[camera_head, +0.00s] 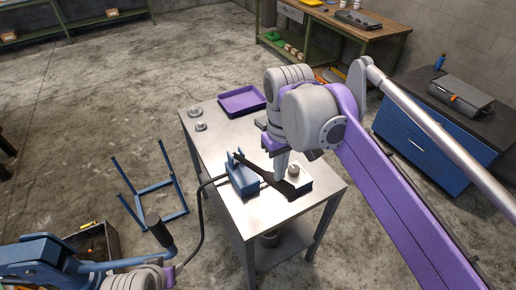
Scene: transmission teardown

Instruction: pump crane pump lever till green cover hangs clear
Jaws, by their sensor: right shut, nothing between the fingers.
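A blue unit (241,179) that looks like the pump stands on the steel table (270,222). A dark bar (266,173), possibly its lever, slants from it towards the lower right. My right gripper (281,173) points down over the table, right beside the dark bar. It is shut and empty; I cannot tell whether it touches the bar. At the bottom left, a blue arm with a black grip (154,228) stands near a white and purple part of my left arm. My left fingers cannot be made out. I cannot make out the green cover.
A pale block (295,186) stands right of the blue unit. A purple tray (241,101) and small metal parts (197,119) lie towards the table's far side. A black hose (201,215) runs down leftward. A blue frame (150,215) stands on the floor.

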